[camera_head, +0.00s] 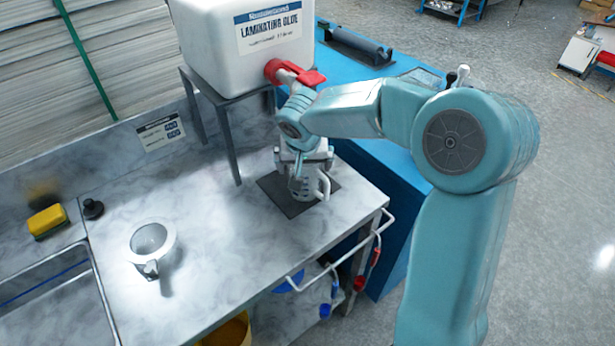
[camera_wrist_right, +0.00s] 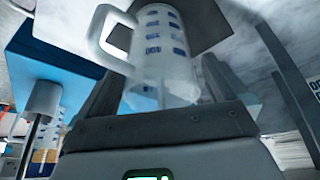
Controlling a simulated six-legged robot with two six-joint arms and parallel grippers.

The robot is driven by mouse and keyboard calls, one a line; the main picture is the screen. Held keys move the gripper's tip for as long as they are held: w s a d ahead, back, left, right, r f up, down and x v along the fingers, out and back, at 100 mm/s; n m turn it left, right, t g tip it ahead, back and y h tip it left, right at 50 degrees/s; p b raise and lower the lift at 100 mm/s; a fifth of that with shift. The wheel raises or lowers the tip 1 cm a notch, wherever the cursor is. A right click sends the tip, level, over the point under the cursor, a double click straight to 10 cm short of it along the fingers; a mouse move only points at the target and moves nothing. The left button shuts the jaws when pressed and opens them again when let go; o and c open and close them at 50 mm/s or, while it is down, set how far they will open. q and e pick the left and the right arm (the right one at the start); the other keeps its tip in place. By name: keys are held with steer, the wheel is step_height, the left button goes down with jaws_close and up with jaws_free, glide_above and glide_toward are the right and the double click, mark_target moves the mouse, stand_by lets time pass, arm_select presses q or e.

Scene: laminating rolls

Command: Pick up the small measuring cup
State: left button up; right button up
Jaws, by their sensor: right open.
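A small translucent measuring cup (camera_head: 309,191) with blue markings and a side handle stands upright on a dark square mat (camera_head: 278,199) below the glue tank. The right wrist view shows the cup (camera_wrist_right: 163,38) close up, with its handle to the left. My right gripper (camera_head: 301,172) is directly above and around the cup. In the right wrist view, its two fingers (camera_wrist_right: 160,90) are open on either side of the cup, which sits between them. The gripper and wrist hide part of the cup in the head view. My left gripper is not in view.
A white tank labelled laminating glue (camera_head: 250,40) with a red tap (camera_head: 292,73) stands on a metal stand just above my right wrist. A larger white jug (camera_head: 152,240) stands on the counter at left, near a sink (camera_head: 45,290) and yellow sponge (camera_head: 47,220). The middle counter is clear.

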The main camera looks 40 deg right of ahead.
steer(key=x, duration=0.3)
steer(key=shift+w+d+f, duration=0.1)
steer(key=shift+d+f, duration=0.15)
steer(key=shift+f, duration=0.05)
steer(key=shift+a, duration=0.1)
steer(key=shift+c, duration=0.7)
steer(key=c, duration=0.6)
steer(key=shift+c, duration=0.2)
steer(key=shift+r, duration=0.1)
